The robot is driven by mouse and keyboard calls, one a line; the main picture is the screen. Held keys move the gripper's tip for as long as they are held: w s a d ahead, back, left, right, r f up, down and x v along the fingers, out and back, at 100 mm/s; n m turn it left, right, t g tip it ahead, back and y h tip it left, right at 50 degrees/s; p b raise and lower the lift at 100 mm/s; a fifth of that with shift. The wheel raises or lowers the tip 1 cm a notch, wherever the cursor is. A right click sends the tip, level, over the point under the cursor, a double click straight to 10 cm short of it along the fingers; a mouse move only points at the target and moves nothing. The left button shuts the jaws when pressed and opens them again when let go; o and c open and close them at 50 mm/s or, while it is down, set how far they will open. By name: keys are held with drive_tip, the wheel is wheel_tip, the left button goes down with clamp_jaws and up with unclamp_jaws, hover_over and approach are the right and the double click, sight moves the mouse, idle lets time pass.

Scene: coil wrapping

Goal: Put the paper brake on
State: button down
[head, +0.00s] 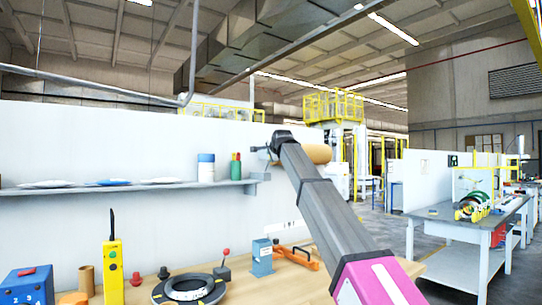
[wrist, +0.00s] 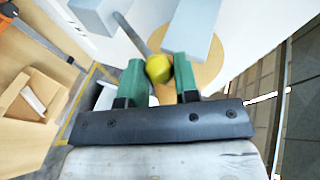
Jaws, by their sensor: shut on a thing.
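In the wrist view my gripper (wrist: 160,66) has two green fingers closed around a yellow knob (wrist: 158,69). The knob sits at the end of a grey lever (wrist: 132,34), which runs up and left; I take this lever to be the paper brake. The round tan end of a roll (wrist: 207,65) shows just behind the fingers. In the head view the tan roll (head: 318,153) sticks out to the right behind the end of my arm, near the white wall. My arm hides the knob and lever there.
A wooden bench (head: 285,285) below holds a black ring (head: 188,290), a blue-grey block (head: 262,258), an orange clamp (head: 298,255) and a yellow handset (head: 113,272). A wall shelf (head: 130,189) with jars is at left. Another workbench (head: 470,235) stands at right.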

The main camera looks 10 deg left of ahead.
drive_tip(key=shift+s+d+f, duration=0.1)
drive_tip(key=shift+f, duration=0.25)
drive_tip(key=c, duration=0.9)
unclamp_jaws()
drive_tip(key=shift+o, duration=0.2)
drive_tip(key=shift+r, duration=0.1)
drive_tip(key=v, duration=1)
drive_tip(key=shift+s+d+r, duration=0.2)
drive_tip(key=shift+s, duration=0.1)
